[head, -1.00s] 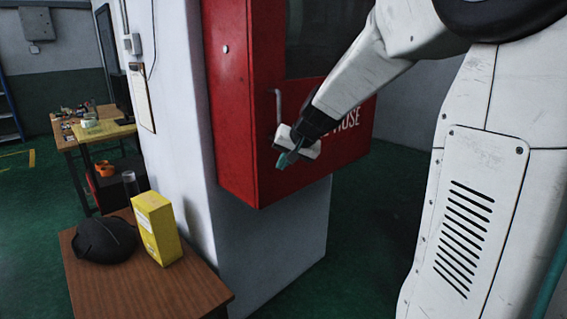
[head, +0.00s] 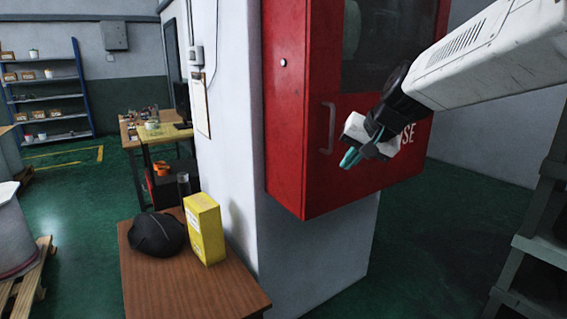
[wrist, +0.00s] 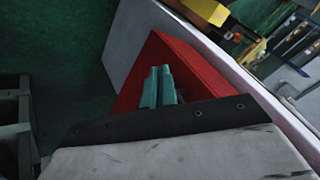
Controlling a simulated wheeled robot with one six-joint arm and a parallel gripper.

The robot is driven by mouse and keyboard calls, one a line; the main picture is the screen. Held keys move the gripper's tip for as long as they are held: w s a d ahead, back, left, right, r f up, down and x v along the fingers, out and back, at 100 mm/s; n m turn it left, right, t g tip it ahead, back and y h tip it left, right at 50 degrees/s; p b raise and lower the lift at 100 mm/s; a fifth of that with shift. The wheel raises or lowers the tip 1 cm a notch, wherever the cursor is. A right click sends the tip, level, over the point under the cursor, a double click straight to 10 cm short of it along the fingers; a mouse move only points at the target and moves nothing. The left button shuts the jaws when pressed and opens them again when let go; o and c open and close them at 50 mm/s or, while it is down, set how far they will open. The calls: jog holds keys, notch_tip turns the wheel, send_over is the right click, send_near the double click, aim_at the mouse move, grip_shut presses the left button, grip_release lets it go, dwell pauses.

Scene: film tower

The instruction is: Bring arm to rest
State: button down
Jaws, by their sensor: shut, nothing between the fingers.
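My gripper (head: 350,158) is at the end of my white arm, which reaches in from the right in the head view. It is in front of the red fire hose cabinet (head: 287,130), near the cabinet's handle (head: 331,128). I cannot tell the exact gap between them. The cabinet door looks shut. In the wrist view, the teal fingers (wrist: 158,86) lie close together, with the red cabinet (wrist: 200,72) beyond them. The gripper is shut and holds nothing.
A small wooden table (head: 190,292) with a black cap (head: 157,234) and a yellow box (head: 205,229) stands at lower left. A dark metal rack (head: 535,240) is at the right. A workbench (head: 135,143) and shelves (head: 45,95) are farther back. Green floor lies open between cabinet and rack.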

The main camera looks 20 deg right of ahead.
jog(key=s+a+f+n+g, duration=0.2)
jog(key=s+a+f, duration=0.1)
jog(key=s, duration=0.5)
jog(key=s+a+f+n+g+h, duration=0.1)
jog(key=s+a+f+n+g, duration=0.1)
jog(key=s, duration=0.6)
jog(key=s+a+f+n+g, duration=0.2)
jog(key=s+a+f, duration=0.1)
jog(key=s, duration=0.6)
jog(key=shift+a+f+n, duration=0.3)
jog(key=shift+a, duration=0.55)
jog(key=shift+s, duration=0.1)
